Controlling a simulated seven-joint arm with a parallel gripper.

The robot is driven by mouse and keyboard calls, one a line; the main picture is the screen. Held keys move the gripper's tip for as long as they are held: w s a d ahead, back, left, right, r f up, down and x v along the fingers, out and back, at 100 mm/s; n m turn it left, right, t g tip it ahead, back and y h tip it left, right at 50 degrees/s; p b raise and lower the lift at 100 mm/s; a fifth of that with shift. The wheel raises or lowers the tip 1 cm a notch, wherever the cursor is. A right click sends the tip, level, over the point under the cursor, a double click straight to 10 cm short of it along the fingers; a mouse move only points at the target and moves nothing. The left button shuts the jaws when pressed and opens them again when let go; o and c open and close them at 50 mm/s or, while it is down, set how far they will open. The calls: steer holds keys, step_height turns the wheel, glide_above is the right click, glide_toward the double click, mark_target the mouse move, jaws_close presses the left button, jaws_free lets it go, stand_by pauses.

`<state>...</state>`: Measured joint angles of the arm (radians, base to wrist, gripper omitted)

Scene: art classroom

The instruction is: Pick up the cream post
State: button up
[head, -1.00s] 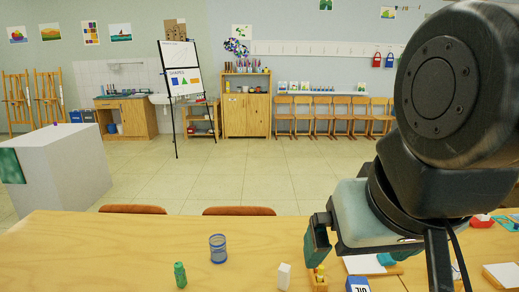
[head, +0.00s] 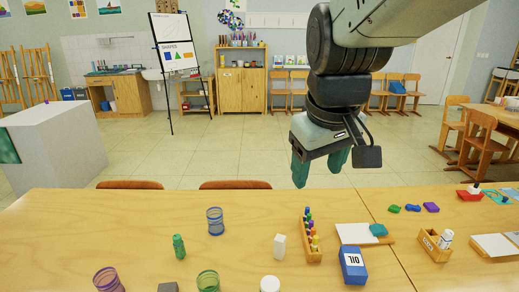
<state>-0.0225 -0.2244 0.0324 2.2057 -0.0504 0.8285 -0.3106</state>
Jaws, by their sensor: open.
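The cream post (head: 280,246) is a small, pale, upright block on the wooden table, just left of a wooden rack of coloured bottles. It stands free and fully visible. My gripper (head: 319,168) is open and empty, its teal fingers pointing down. In the picture it hangs above and a little right of the post, well clear of it and of the tabletop.
The bottle rack (head: 312,253) and a blue OIL box (head: 352,266) are right of the post. A white round thing (head: 270,285) and a green cup (head: 208,282) are in front. A blue mesh cup (head: 215,222) and green bottle (head: 179,247) are left.

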steer(key=w+f+n+g, duration=0.1)
steer(key=w+f+n, duration=0.2)
steer(key=w+f, duration=0.6)
steer(key=n+g, duration=0.2)
steer(key=n, duration=0.2)
glide_above(280, 246)
steer(key=w, duration=0.1)
step_height(280, 246, down, 17)
steer(key=shift+n+g, duration=0.4)
steer(key=shift+n, duration=0.2)
steer(key=f, duration=0.6)
steer(key=w+f, duration=0.1)
steer(key=f, duration=0.2)
steer(key=shift+d+f, duration=0.2)
steer(key=shift+f, duration=0.05)
steer(key=shift+s+a+f, duration=0.1)
steer(key=shift+f, duration=1.3)
steer(key=shift+s+a+f, duration=0.1)
steer(key=shift+f, duration=1.3)
